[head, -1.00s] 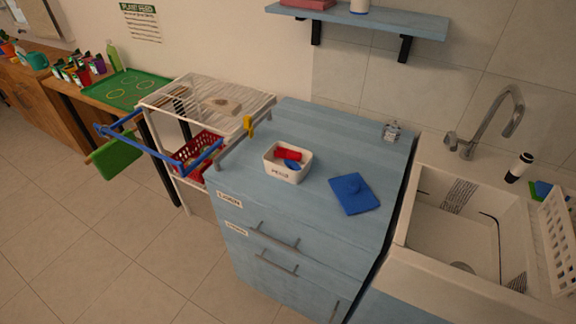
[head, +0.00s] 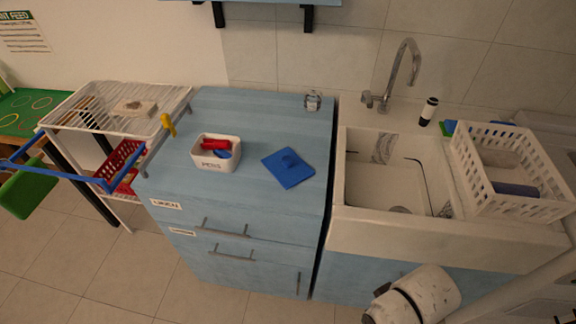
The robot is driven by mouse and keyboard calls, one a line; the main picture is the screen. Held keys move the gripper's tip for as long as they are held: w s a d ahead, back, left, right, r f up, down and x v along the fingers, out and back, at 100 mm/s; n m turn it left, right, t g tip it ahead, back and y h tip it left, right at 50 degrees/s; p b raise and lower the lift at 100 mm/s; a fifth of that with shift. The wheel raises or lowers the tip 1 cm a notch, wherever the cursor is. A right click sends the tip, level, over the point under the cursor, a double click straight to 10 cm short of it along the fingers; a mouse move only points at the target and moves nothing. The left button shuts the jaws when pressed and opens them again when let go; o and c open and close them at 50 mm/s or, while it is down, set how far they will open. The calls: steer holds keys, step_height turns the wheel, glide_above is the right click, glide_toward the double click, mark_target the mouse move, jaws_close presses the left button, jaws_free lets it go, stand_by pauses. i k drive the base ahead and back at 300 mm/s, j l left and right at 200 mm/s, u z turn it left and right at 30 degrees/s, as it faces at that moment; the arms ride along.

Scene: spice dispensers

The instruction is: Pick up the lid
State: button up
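A blue square lid (head: 288,168) with a small raised knob lies flat on the blue cabinet top (head: 265,115), right of the white labelled bin. Nothing covers it or touches it from above. Part of my white arm with a black band shows at the bottom right, in front of the sink unit and well away from the lid. My gripper's fingers do not show.
A white bin (head: 215,162) with red and blue items stands left of the lid. A small glass jar (head: 312,101) stands at the back. A sink (head: 385,185) and a white basket (head: 500,180) are to the right. A wire rack (head: 110,125) is to the left.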

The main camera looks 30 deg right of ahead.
mark_target(289, 169)
steer(key=j+z, duration=0.1)
steer(key=z, duration=0.35)
steer(key=i+j+z, duration=0.1)
steer(key=z, duration=0.35)
steer(key=j+z, duration=0.3)
steer(key=j, duration=0.35)
steer(key=j+z, duration=0.3)
steer(key=j, duration=0.35)
steer(key=k+j+z, duration=0.15)
steer(key=j+z, duration=0.2)
steer(key=j, duration=0.3)
